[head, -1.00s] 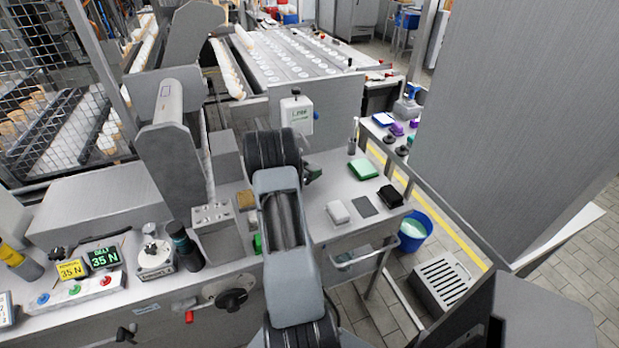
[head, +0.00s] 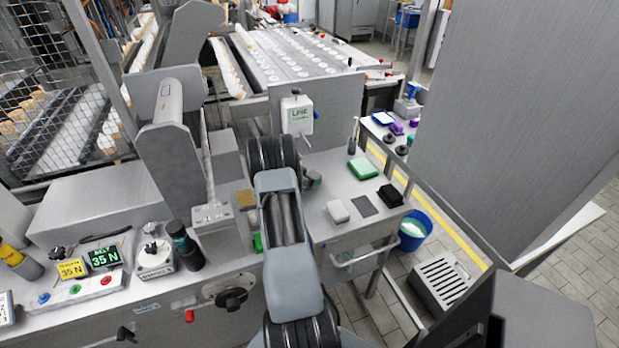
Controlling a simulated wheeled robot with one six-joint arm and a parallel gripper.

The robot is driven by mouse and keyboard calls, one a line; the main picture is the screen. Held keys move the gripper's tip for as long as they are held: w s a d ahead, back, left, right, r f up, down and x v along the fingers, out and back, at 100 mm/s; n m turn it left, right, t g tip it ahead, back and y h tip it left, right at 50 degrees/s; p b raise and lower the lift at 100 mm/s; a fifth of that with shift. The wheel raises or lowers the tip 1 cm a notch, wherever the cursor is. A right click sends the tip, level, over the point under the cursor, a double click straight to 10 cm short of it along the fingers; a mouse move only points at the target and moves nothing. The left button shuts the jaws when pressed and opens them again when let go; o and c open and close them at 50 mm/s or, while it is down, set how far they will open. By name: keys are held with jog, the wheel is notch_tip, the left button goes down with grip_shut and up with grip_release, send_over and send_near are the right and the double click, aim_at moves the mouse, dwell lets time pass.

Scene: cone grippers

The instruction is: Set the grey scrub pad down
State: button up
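My arm rises through the middle of the head view and blocks the line to its own end. Only a small dark part at the end of my arm, by my gripper (head: 312,181), shows right of the arm above the side table. Its fingers are hidden, and so is anything between them. No grey scrub pad can be made out for certain. A flat dark grey square (head: 366,205) lies on the table; I cannot tell whether it is a pad or a marked spot. A pale block (head: 338,211) is left of it and a black block (head: 391,195) right of it.
A green pad (head: 362,169) lies farther back on the side table (head: 338,185). A dark upright bottle-like thing (head: 353,136) stands behind it. A blue bucket (head: 412,231) is on the floor to the right. A tan block (head: 246,199) is left of my arm.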

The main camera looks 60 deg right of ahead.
jog(key=shift+o, duration=0.3)
jog(key=shift+r, duration=0.3)
jog(key=shift+v, duration=3.7)
jog(key=shift+f, duration=0.1)
